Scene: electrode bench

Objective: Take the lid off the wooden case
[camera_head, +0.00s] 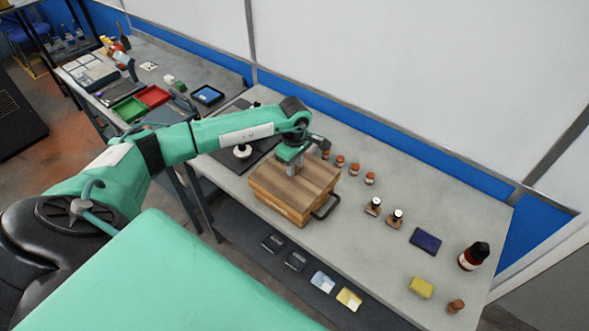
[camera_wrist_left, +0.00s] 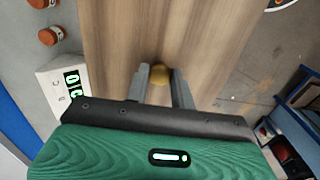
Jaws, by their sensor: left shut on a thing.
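The wooden case (camera_head: 277,206) stands on the grey bench, with a dark handle (camera_head: 327,207) on its right side. Its flat wood-grain lid (camera_head: 318,178) covers the top; I cannot tell whether there is a gap under it. My left gripper (camera_head: 294,170) points down over the lid's middle. The fingers partly hide the knob. My right gripper is not in view.
Small brown-capped jars (camera_head: 355,169) stand behind the case. A digital meter (camera_wrist_left: 68,85) is close by.

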